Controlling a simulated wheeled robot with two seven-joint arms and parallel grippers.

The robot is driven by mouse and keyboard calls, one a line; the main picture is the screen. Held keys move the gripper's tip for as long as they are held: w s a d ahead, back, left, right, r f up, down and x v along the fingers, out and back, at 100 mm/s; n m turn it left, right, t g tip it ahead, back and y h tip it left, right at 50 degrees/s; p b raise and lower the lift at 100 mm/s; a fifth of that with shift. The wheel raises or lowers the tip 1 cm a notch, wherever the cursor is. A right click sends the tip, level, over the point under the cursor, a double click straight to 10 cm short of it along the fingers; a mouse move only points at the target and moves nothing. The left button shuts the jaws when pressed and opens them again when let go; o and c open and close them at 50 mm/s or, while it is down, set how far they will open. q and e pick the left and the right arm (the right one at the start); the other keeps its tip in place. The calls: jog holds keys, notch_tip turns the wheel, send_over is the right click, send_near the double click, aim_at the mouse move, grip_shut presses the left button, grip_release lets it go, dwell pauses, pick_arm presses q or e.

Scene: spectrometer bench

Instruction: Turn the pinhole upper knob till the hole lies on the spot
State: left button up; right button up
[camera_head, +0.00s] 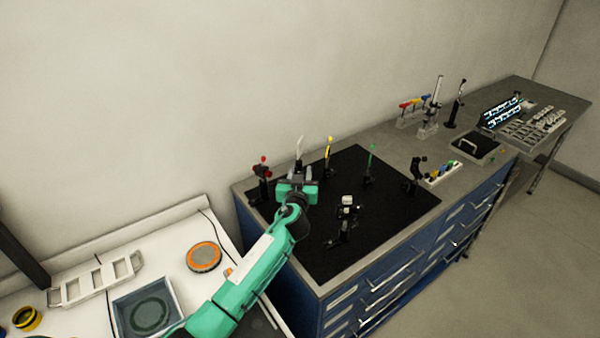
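My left gripper (298,178) is over the back left part of the black mat (325,250) on the bench, with its teal arm coming up from the bottom. It is close to a white-topped post (299,146), and I cannot tell whether they touch. The finger gap is too small to make out. Several small optic mounts stand on the mat: one with red knobs (262,171), a yellow one (329,148), a green one (371,157), a black one (417,168) and a pale-topped one (347,203). I cannot tell which is the pinhole; its hole, knob and the spot cannot be made out. My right gripper is out of view.
A white table at the lower left holds an orange-rimmed disc (204,257), a white rack (96,283) and a grey tray (172,286). Blue drawers (400,262) are under the bench. Further right are a stand (433,108) and a lit rack (500,113).

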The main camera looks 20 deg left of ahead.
pick_arm(q)
jog(key=shift+c, duration=0.2)
grip_shut()
jog(key=shift+h, duration=0.3)
